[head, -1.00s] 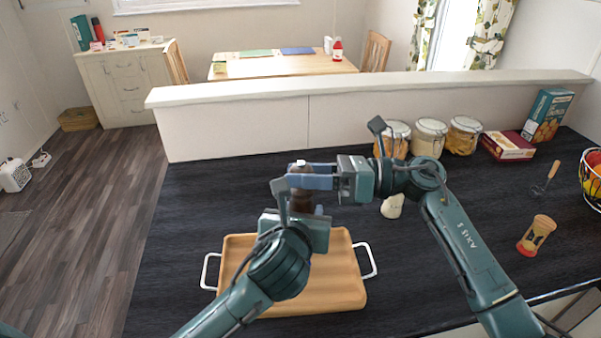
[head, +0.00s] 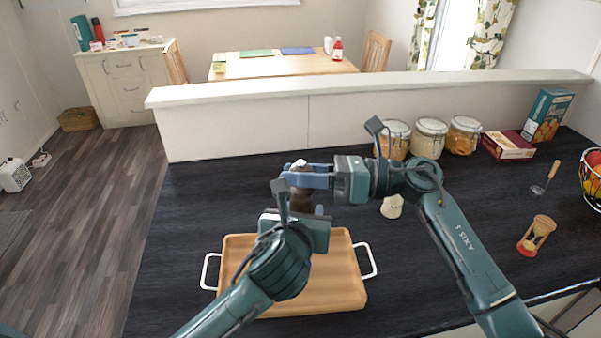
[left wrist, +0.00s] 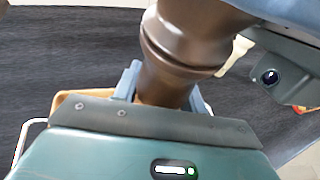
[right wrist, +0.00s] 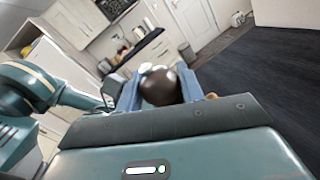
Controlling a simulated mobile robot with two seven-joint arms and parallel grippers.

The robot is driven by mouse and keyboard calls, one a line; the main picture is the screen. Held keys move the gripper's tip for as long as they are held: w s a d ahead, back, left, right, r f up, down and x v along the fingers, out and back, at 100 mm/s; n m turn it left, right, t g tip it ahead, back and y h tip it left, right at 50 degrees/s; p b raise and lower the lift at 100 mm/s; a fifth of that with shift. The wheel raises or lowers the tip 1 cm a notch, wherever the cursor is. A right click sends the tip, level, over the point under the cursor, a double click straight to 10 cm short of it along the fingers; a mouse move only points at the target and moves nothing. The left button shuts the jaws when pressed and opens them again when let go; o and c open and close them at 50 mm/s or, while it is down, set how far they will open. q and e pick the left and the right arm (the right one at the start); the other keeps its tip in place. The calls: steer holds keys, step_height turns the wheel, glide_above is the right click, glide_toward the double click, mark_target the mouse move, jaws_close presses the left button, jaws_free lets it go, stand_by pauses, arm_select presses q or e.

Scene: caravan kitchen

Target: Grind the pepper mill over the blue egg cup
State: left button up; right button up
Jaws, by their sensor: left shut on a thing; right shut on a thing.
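The pepper mill (head: 301,200) is dark brown with a pale knob on top, and stands roughly upright above the far part of the wooden tray. My right gripper (head: 303,179) is shut on its upper part, coming from the right. My left gripper (head: 297,211) is shut on its lower body. In the left wrist view the brown mill body (left wrist: 185,40) rises between the left fingers. In the right wrist view the rounded dark top (right wrist: 160,88) sits between the right fingers. I cannot see the blue egg cup in any view; my arms and grippers hide part of the tray.
The wooden tray (head: 335,295) with white handles lies below my left arm. The dark counter left of the tray is clear.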

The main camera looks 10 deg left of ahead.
steer(key=shift+t, duration=0.3)
steer(key=shift+f+m+t+h, duration=0.1)
steer(key=shift+m+t+h, duration=0.15)
steer(key=shift+m+t, duration=1.4)
steer(key=shift+f+m+t+h, duration=0.1)
steer(key=shift+m+t+h, duration=0.15)
steer(key=shift+m+t, duration=1.4)
steer(key=shift+n+t, duration=0.4)
steer(key=shift+t, duration=0.3)
steer(key=shift+r+t, duration=0.1)
steer(key=shift+t, duration=0.2)
steer(key=o, duration=0.7)
steer(key=shift+d+r, duration=0.1)
